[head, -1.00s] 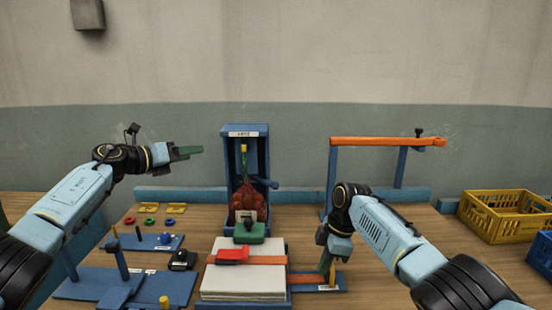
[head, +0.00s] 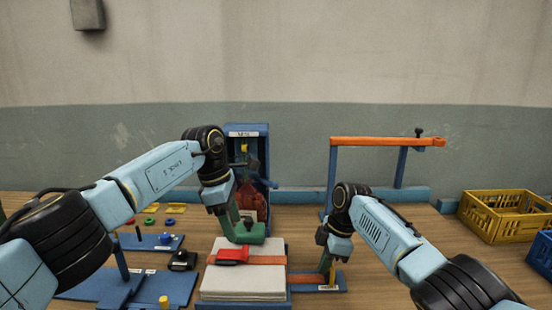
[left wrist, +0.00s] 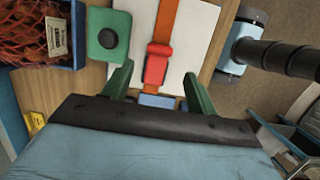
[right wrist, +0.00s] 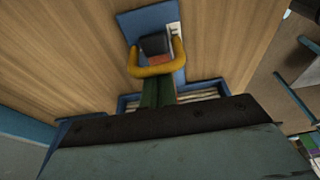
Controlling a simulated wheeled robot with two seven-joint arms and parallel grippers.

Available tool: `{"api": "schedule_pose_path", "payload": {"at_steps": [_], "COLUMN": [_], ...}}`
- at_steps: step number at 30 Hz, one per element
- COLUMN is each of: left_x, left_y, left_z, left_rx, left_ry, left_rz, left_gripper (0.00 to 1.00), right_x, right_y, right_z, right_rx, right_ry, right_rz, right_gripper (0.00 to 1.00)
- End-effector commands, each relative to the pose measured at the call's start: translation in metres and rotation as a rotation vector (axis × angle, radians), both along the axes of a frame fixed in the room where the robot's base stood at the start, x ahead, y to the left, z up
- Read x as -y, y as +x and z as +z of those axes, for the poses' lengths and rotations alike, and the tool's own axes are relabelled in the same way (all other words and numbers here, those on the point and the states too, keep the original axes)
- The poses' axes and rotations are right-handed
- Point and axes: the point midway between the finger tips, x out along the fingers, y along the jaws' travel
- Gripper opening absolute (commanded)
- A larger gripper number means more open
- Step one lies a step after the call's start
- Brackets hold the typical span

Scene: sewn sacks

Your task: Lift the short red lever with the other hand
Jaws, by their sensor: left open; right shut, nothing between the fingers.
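The short red lever (head: 232,255) lies on an orange strap (head: 265,260) across a white stack (head: 245,283). In the left wrist view the red lever (left wrist: 157,65) shows just beyond and between the spread green fingers of my left gripper (left wrist: 157,80). That gripper (head: 233,226) is open, pointing down, above the far side of the stack. I cannot tell its exact height over the lever. My right gripper (head: 325,263) is shut and empty, low beside the stack's right. In the right wrist view its fingers (right wrist: 158,92) reach to a yellow loop (right wrist: 154,70) by a dark block.
A green block with a dark knob (left wrist: 108,39) lies left of the lever in the left wrist view. Behind the stack stands a blue frame (head: 262,150) with a red net sack (head: 259,200). An orange bar on blue posts (head: 380,141) and a yellow crate (head: 500,215) are to the right.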

Motion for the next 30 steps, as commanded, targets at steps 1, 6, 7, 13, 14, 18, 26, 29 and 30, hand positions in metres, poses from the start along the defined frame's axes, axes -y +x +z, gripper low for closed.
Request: {"api": "schedule_pose_path", "payload": {"at_steps": [1,6,7,13,14,18,26,29,30], "left_x": [0.002,0.009,0.011,0.017,0.018,0.020,0.020,0.020,0.020], "left_y": [-0.001,-0.001,-0.001,-0.001,-0.001,0.000,0.000,0.000,0.000], "left_z": [-0.008,-0.033,-0.037,-0.062,-0.064,-0.073,-0.078,-0.078,-0.078], "left_rx": [-0.002,-0.003,-0.002,-0.001,-0.001,0.000,0.000,0.000,0.000], "left_ry": [-0.001,-0.003,-0.003,-0.003,-0.004,-0.004,-0.004,-0.004,-0.004], "left_rz": [0.000,-0.001,0.000,0.001,0.001,0.001,0.001,0.001,0.001], "left_gripper": [0.58,0.58,0.58,0.58,0.58,0.58,0.58,0.58,0.57], "right_x": [0.004,0.004,0.004,0.004,0.004,0.004,0.004,0.004,0.004], "right_y": [-0.001,-0.001,-0.001,-0.001,-0.001,-0.001,-0.001,-0.001,-0.001], "right_z": [-0.004,-0.004,-0.004,-0.004,-0.004,-0.004,-0.004,-0.004,-0.004], "right_rx": [-0.008,-0.008,-0.008,-0.008,-0.008,-0.008,-0.008,-0.008,-0.008], "right_ry": [-0.007,-0.007,-0.007,-0.007,-0.007,-0.007,-0.007,-0.007,-0.007], "right_rz": [-0.004,-0.004,-0.004,-0.004,-0.004,-0.004,-0.004,-0.004,-0.004], "right_gripper": [0.00,0.00,0.00,0.00,0.00,0.00,0.00,0.00,0.00]}}
